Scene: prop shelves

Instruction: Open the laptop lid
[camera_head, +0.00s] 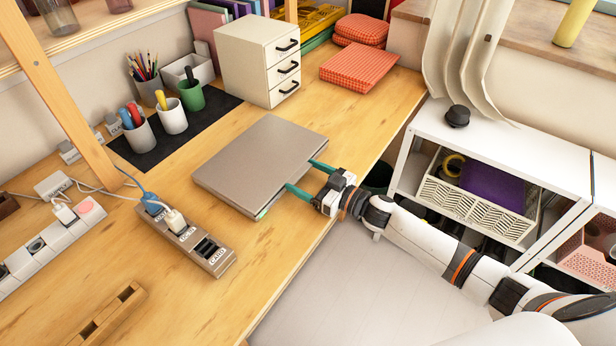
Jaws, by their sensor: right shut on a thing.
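The laptop (255,160) is a flat grey slab on the wooden desk, near its front edge. Its lid looks down, and I cannot make out a gap between lid and base. My right gripper (298,174) reaches in from the right to the laptop's near right edge. Its two green-tipped fingers stand apart along that edge and are shut on the laptop; just what part lies between them is hard to see. My left gripper is not in view.
A power strip (187,238) with plugs lies left of the laptop. Pen cups (172,117) and a white drawer box (258,60) stand behind it. Red checked boxes (358,68) sit at the back right. A white shelf (495,150) stands right of the desk.

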